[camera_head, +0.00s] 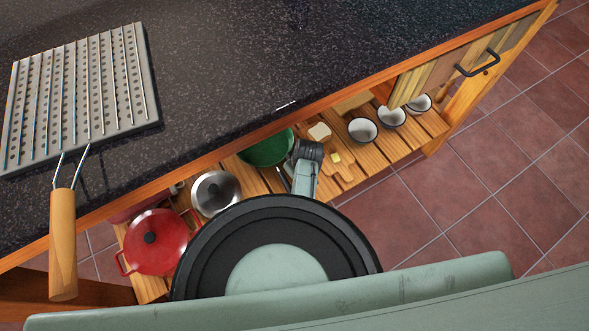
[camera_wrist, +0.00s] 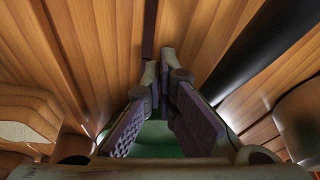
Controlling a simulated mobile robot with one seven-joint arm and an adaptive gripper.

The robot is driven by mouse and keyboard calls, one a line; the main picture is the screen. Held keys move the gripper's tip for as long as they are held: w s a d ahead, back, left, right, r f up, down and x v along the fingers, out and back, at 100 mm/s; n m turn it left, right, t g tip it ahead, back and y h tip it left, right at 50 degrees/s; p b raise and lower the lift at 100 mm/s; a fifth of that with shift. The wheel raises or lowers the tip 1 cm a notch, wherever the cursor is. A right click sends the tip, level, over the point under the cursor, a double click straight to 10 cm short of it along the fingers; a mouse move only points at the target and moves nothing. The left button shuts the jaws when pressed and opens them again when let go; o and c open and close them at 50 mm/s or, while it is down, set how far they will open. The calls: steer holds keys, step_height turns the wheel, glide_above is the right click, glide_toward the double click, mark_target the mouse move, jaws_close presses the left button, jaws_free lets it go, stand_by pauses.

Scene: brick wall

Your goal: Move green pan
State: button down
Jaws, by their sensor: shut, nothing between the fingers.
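The green pan (camera_head: 266,152) is on the slatted wooden shelf under the dark counter in the head view, partly hidden by the counter's edge. My gripper (camera_head: 303,165) is low over the shelf, just right of the pan, with my arm covering part of the view. In the wrist view, the fingers of my gripper (camera_wrist: 163,80) are together with nothing held. A green surface (camera_wrist: 155,140), probably the pan, shows behind and between the finger pads. A dark bar (camera_wrist: 260,55) crosses at upper right; I cannot tell whether it is the pan's handle.
A lidded red pot (camera_head: 157,243) and a steel-lidded pot (camera_head: 215,192) stand left on the shelf. Small boards and several white bowls (camera_head: 362,130) are to the right. The counter (camera_head: 250,60) overhangs the shelf; a grill rack (camera_head: 80,95) lies on it.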

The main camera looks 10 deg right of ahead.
steer(key=v, duration=1)
steer(key=shift+s+d, duration=0.15)
